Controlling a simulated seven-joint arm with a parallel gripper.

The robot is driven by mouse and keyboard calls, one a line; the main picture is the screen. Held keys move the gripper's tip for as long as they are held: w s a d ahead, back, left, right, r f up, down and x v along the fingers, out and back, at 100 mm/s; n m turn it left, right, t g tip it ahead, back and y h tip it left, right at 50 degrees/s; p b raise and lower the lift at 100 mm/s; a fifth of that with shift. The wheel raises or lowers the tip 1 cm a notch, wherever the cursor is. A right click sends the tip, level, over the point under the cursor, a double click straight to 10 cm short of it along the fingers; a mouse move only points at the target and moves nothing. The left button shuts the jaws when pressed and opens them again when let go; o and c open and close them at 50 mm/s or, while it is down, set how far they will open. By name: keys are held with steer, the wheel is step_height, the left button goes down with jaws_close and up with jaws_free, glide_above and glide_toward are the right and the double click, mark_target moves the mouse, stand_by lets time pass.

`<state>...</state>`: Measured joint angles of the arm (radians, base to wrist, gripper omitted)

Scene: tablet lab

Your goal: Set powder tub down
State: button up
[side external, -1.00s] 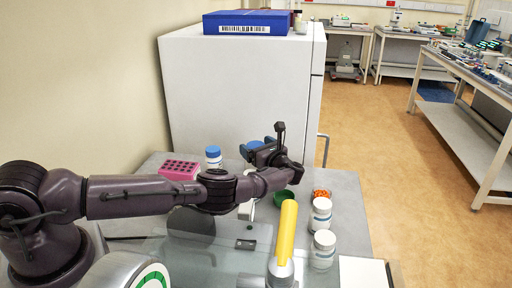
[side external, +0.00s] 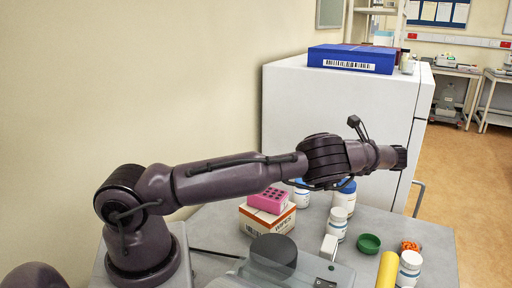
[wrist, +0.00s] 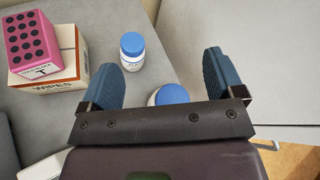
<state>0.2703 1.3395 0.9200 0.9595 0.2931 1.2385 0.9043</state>
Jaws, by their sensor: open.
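Two white tubs with blue lids stand upright on the grey bench. The larger one (side external: 343,197) is below my forearm in the side view, and the smaller one (side external: 301,197) is to its left. I cannot tell for sure which is the powder tub. In the wrist view one blue-lidded tub (wrist: 132,52) stands clear between and beyond the fingers. Another blue lid (wrist: 172,94) shows close to the right finger, its lower part hidden by the gripper body. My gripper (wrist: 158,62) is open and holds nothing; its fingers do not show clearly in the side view.
A pink rack (side external: 270,201) sits on a wipes box (side external: 267,223) at the left. A white cabinet (side external: 340,120) rises behind.

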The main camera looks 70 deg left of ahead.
steer(key=s+d+r+n+t+h, duration=0.2)
steer(key=s+d+r+n+h, duration=0.25)
steer(key=s+r, duration=0.2)
steer(key=s+d+r+n+t+h, duration=0.2)
steer(key=s+d+r+n+h, duration=0.1)
steer(key=s+r+h, duration=0.4)
steer(key=s+d+r+n+t, duration=0.1)
steer(key=s+d+t, duration=0.1)
steer(key=s+d, duration=0.4)
steer(key=s+d+r+n+t+h, duration=0.1)
steer(key=s+d+t, duration=0.2)
steer(key=s+d, duration=0.4)
steer(key=s, duration=0.5)
steer(key=shift+d+r+n, duration=0.3)
steer(key=shift+r+n, duration=0.05)
steer(key=shift+r, duration=0.05)
